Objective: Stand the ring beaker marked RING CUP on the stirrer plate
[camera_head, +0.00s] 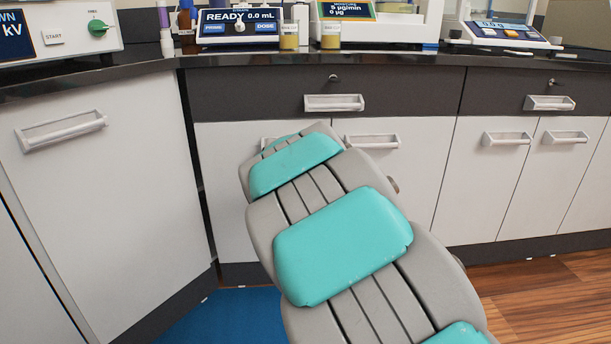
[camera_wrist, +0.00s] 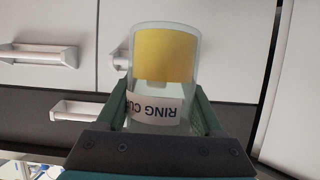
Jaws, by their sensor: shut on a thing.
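The ring beaker (camera_wrist: 166,56), a clear cup with yellow liquid and a white label reading RING CUP, shows in the wrist view. The label appears upside down there, as do the cabinets behind, so the beaker looks about upright. My gripper (camera_wrist: 160,112) is shut on it, with one green finger on each side. In the head view my arm reaches toward the cabinets below the counter and hides my gripper and the beaker. I cannot make out the stirrer plate in either view.
The dark counter (camera_head: 420,54) runs along the back. On it stand a READY display unit (camera_head: 240,24), two yellow sample jars (camera_head: 289,37), a scale-like device (camera_head: 506,36) and a kV unit (camera_head: 62,28). Cabinet handles (camera_head: 334,103) stick out. Wooden floor (camera_head: 545,290) is clear at right.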

